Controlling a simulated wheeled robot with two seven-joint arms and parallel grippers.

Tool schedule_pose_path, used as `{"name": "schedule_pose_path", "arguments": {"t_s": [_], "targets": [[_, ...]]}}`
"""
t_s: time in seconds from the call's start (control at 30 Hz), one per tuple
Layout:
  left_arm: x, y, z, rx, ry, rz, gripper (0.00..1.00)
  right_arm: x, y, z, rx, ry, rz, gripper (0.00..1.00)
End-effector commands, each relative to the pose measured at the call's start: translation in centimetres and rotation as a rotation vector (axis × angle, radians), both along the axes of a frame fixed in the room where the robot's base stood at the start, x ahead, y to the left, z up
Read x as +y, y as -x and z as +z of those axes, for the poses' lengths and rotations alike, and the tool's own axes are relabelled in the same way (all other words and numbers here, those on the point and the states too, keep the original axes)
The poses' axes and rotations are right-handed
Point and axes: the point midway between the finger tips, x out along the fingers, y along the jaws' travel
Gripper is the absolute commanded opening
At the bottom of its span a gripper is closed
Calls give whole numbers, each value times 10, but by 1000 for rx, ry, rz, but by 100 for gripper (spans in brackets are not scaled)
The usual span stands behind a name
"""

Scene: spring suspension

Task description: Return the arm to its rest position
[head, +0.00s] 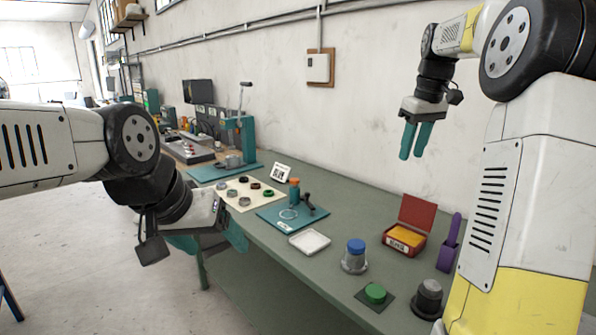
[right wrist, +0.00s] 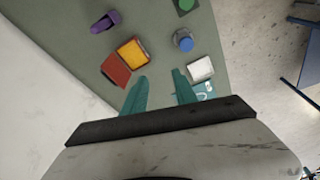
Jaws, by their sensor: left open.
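My left arm comes in from the left in the head view. Its gripper (head: 210,240) is open, with its teal fingers apart, beside the front edge of the workbench (head: 335,188). No object shows between its fingers, though the wrist partly hides them. My right gripper (head: 415,142) hangs high in front of the wall, above the back of the bench, fingers pointing down. In the right wrist view its two teal fingers (right wrist: 160,92) stand apart with nothing between them.
On the bench are a teal fixture plate (head: 268,217), a white tray (head: 309,241), a blue-capped part (head: 355,256), a red box (head: 405,243) with yellow contents, a purple holder (head: 449,245), a green button (head: 375,293) and a teal press (head: 240,135). Open floor lies left.

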Motion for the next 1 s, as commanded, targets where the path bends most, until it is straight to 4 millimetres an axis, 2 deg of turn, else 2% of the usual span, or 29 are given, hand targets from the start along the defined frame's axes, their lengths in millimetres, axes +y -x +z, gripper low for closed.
{"name": "schedule_pose_path", "arguments": {"t_s": [0.03,0.1,0.27,0.4,0.5,0.6,0.77,1.0], "targets": [[0,0,0,0,0,0,76,16,22,7,-28,-7,-20,34],[0,0,0,0,0,0,76,36,48,10,-65,-23,-57,34],[0,0,0,0,0,0,76,74,112,2,-144,-76,-145,34],[0,0,0,0,0,0,76,103,170,-21,-207,-137,-221,34],[0,0,0,0,0,0,76,119,206,-43,-244,-185,-271,34],[0,0,0,0,0,0,76,130,234,-64,-270,-226,-309,34],[0,0,0,0,0,0,76,139,256,-85,-290,-264,-345,34],[0,0,0,0,0,0,76,140,261,-90,-292,-272,-354,34]]}}
